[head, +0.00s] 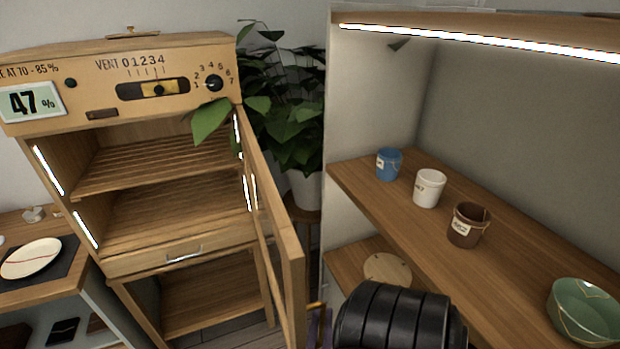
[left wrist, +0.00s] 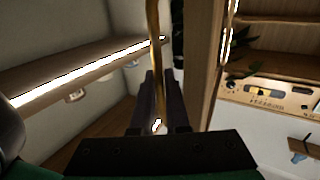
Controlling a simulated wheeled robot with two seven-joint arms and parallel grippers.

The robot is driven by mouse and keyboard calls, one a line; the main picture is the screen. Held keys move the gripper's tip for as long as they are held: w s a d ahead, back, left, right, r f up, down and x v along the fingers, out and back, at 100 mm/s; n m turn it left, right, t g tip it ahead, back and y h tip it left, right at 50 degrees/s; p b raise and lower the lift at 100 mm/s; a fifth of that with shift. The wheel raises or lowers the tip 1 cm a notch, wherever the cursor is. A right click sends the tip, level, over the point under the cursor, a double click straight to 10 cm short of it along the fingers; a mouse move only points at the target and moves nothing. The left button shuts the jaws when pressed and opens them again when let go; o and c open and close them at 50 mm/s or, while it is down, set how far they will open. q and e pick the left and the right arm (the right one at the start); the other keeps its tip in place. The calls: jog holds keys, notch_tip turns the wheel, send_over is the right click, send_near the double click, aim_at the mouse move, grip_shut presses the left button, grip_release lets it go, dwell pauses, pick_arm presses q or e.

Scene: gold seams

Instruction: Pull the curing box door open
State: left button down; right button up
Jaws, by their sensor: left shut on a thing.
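The curing box (head: 150,85) is a wooden cabinet at the left of the head view, with slatted shelves inside. Its door (head: 293,260) stands swung well open on the right side, edge towards me; the door also shows in the left wrist view (left wrist: 205,70). A brass bar handle (left wrist: 154,45) runs between the fingers of my left gripper (left wrist: 158,105), which is shut on it. In the head view my left gripper (head: 319,328) is small at the bottom edge, mostly hidden by my black arm. My right gripper is not in view.
Right of the door is a wooden shelf (head: 540,250) with a blue cup (head: 389,164), white cup (head: 429,188), brown cup (head: 467,226) and green bowl (head: 585,312). A leafy plant (head: 290,125) stands behind the door. A plate (head: 32,258) lies at far left.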

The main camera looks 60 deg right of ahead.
pick_arm(q)
jog(key=shift+s+d+r, duration=0.1)
jog(key=shift+s+r, duration=0.05)
jog(key=shift+r, duration=0.1)
jog(key=c, duration=1.2)
grip_release()
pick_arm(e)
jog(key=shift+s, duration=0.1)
pick_arm(q)
jog(key=shift+a, duration=0.2)
jog(key=shift+s+a+f, duration=0.1)
jog(key=shift+a+f, duration=0.15)
jog(key=shift+a, duration=0.4)
jog(key=v, duration=0.3)
jog(key=shift+f, duration=0.3)
jog(key=v, duration=0.2)
jog(key=b+v, duration=0.1)
jog(key=v, duration=0.4)
jog(key=shift+s+a+r+b, duration=0.2)
jog(key=shift+a+r+b, duration=0.1)
jog(key=shift+r+b, duration=0.1)
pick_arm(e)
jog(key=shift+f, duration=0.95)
pick_arm(q)
jog(key=shift+f, duration=0.1)
